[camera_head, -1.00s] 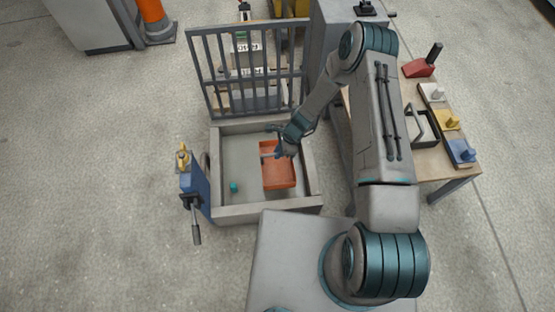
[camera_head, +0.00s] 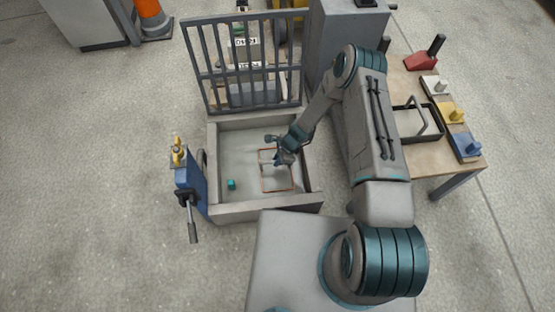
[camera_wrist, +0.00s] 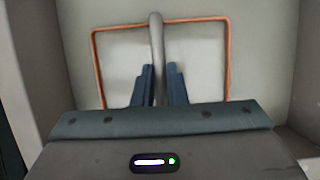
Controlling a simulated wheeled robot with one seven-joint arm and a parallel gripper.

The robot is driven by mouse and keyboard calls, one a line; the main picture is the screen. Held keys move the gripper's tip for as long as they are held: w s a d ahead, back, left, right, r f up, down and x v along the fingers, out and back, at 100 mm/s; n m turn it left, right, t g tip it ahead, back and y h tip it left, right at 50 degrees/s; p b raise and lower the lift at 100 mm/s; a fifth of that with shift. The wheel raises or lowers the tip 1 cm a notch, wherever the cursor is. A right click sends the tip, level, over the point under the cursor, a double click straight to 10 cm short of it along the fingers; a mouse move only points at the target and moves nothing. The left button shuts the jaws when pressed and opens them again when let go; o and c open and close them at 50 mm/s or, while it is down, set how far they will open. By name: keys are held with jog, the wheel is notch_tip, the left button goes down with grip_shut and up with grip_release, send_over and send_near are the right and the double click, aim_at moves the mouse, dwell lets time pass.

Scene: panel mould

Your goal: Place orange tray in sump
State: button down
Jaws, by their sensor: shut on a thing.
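The orange tray (camera_head: 292,178) is inside the grey walled sump (camera_head: 228,146), right of its middle. It shows as a thin orange rectangular rim with grey inside; its orange floor is not visible. The wrist view also shows the rim (camera_wrist: 228,62) around a grey handle bar (camera_wrist: 156,35). My gripper (camera_head: 277,160) is over the tray, and in the wrist view its two dark blue fingers (camera_wrist: 160,82) are shut on the bar. My wrist hides part of the tray's far side.
A barred grate (camera_head: 246,68) stands upright at the sump's back edge. A small teal block (camera_head: 231,184) lies on the sump floor. A blue vice-like device (camera_head: 188,188) stands left of the sump. A table (camera_head: 432,165) with several coloured items is at right.

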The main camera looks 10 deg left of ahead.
jog(key=shift+f, duration=0.2)
jog(key=c, duration=1.5)
grip_release()
jog(key=shift+o, duration=0.2)
jog(key=shift+r, duration=0.15)
jog(key=shift+r, duration=0.25)
jog(key=p+v, duration=0.4)
jog(key=v, duration=0.7)
jog(key=shift+d+r, duration=0.3)
